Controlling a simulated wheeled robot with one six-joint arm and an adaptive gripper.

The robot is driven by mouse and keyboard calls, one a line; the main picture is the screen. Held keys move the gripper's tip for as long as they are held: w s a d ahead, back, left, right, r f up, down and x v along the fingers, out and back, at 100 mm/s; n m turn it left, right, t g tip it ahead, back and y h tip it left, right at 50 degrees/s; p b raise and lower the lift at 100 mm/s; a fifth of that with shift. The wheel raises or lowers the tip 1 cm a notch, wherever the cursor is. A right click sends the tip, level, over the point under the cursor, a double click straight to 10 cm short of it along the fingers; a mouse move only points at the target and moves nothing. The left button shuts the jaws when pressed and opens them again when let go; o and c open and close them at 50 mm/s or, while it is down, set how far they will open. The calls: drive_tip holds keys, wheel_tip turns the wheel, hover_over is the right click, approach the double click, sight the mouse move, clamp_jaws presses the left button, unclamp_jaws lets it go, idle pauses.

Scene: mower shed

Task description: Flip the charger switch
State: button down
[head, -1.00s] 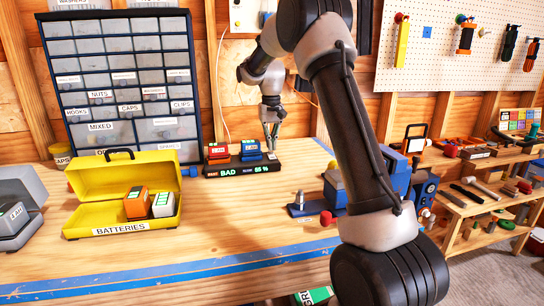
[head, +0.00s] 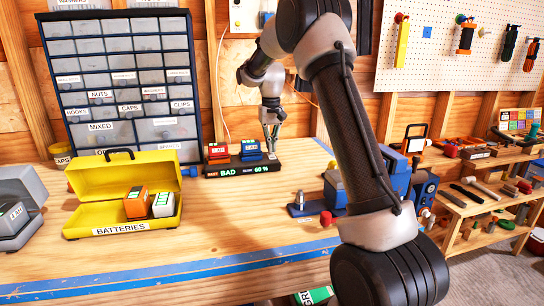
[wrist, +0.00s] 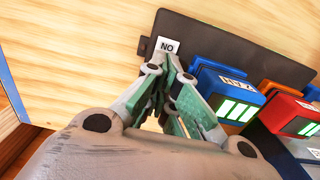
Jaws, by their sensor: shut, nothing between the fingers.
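The black charger (head: 208,170) stands on the workbench below the drawer cabinet. It carries a red-and-orange battery (head: 218,152) and a blue battery (head: 250,151). Its front display reads "BAD" and what looks like 60 %. My gripper (head: 272,148) points down at the charger's right end, its fingers together and empty. In the wrist view the fingertips (wrist: 164,60) are close to a white "NO" label (wrist: 167,46) on the dark charger plate (wrist: 225,42). A small dark reddish block (wrist: 143,46) sits beside the label and may be the switch. I cannot tell whether the fingertips touch it.
A yellow box (head: 90,195) labelled "BATTERIES" holds two batteries at left. The drawer cabinet (head: 112,72) stands behind. A blue machine (head: 385,180) and a metal post on a blue base (head: 300,200) stand to the right. The bench front is clear.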

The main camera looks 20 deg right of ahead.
sight(271, 154)
drive_tip(key=shift+f, duration=0.9)
idle(0.3)
drive_tip(key=shift+r, duration=0.1)
drive_tip(key=shift+r, duration=3.4)
